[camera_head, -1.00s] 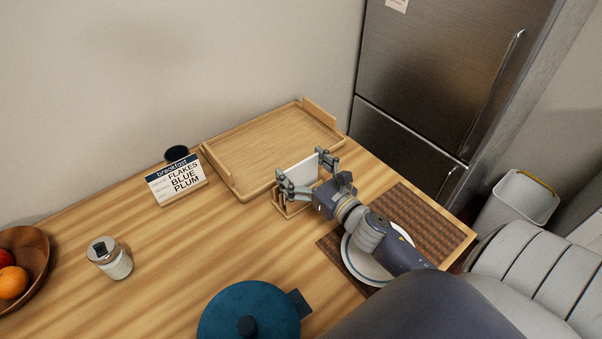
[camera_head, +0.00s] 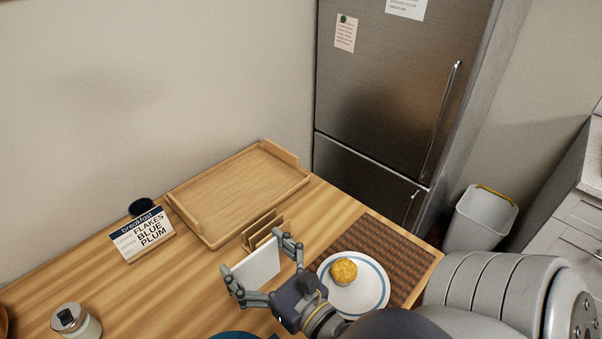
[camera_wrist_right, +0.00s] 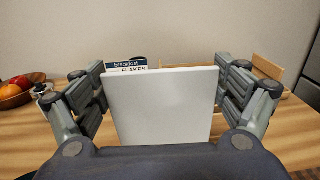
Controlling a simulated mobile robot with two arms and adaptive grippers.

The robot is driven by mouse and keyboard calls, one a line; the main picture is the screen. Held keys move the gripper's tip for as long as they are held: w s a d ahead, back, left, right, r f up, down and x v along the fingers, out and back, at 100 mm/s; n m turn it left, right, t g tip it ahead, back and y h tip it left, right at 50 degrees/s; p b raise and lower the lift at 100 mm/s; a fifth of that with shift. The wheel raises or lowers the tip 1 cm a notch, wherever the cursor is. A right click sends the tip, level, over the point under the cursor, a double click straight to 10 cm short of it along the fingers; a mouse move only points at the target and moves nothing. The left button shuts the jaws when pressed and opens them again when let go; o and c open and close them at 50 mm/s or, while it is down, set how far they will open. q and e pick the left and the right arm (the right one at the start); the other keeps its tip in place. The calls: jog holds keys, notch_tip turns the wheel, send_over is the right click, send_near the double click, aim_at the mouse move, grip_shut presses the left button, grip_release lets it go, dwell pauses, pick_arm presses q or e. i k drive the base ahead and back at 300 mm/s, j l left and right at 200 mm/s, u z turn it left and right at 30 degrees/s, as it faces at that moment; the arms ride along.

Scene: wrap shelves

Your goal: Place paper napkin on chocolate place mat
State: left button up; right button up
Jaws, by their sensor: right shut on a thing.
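My right gripper (camera_head: 264,270) is shut on a white paper napkin (camera_head: 256,269), held upright like a flat square sheet above the table. The napkin (camera_wrist_right: 163,105) fills the middle of the right wrist view between both fingers. The brown woven chocolate place mat (camera_head: 388,254) lies at the table's right end, to the right of the gripper. A white plate (camera_head: 372,295) with a blue ring rests on the mat, with a yellow-topped muffin (camera_head: 343,271) on it. My left gripper is not in view.
A wooden napkin holder (camera_head: 262,228) stands behind the gripper, near an empty wooden tray (camera_head: 235,191). A breakfast sign (camera_head: 143,236) and a jar (camera_head: 75,322) are at left. A blue pot lid (camera_head: 236,335) shows at the bottom edge. The fridge (camera_head: 390,100) stands beyond the table.

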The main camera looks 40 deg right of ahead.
aim_at(389, 246)
jog(key=k+l+u, duration=0.3)
jog(key=k+l, duration=0.45)
jog(key=k+l+u, duration=0.3)
jog(key=k+l, duration=0.4)
jog(key=k, duration=0.1)
